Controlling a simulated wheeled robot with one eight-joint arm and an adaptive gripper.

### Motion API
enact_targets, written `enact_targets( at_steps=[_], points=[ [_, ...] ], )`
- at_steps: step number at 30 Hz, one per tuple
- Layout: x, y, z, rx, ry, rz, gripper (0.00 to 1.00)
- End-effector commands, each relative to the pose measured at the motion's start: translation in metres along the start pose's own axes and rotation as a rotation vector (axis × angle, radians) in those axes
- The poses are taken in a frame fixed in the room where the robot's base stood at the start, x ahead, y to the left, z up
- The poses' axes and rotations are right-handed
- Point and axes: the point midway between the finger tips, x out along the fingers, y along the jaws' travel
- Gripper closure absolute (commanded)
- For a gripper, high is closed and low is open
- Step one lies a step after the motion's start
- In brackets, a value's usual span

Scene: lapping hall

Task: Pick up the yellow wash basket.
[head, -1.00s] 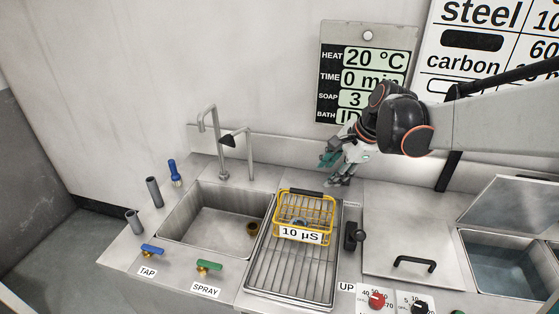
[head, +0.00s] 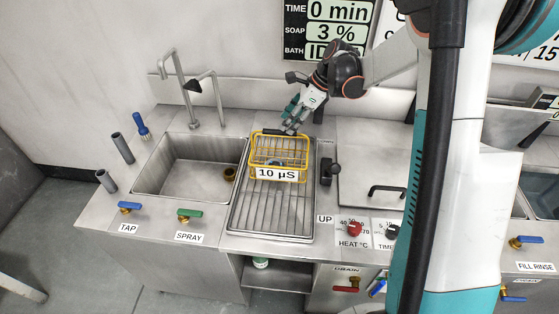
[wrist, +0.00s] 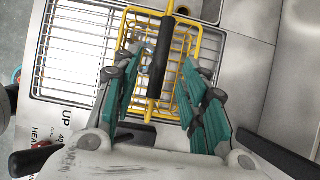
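The yellow wash basket (head: 279,151) stands upright on the wire drain rack (head: 270,212), at its far end. It is a yellow wire basket with a dark handle bar (wrist: 163,58) and a white label reading 10 µS on its front. Something grey lies inside it, not clear. My gripper (head: 290,127) is just behind and above the basket's far side in the head view. In the wrist view my gripper (wrist: 160,95) has its two green-padded fingers spread apart, with the black handle lying between and beyond them. Nothing is held. Contact with the handle cannot be told.
A sink (head: 190,165) with taps lies left of the rack. A black lever (head: 330,170) marked UP stands close to the right of the basket. A lidded steel tank (head: 365,165) lies further right. My arm crosses the right side.

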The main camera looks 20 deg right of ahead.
Motion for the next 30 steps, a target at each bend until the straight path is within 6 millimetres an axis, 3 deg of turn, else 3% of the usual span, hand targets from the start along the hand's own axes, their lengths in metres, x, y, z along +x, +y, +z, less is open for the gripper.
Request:
enact_targets(
  at_steps=[10,19,30],
  points=[
    [0.024,-0.001,0.0,-0.002,0.0,0.0,0.6],
    [0.064,-0.002,0.001,-0.002,0.0,-0.001,0.6],
    [0.066,-0.002,0.002,-0.001,0.0,-0.001,0.6]
  ],
)
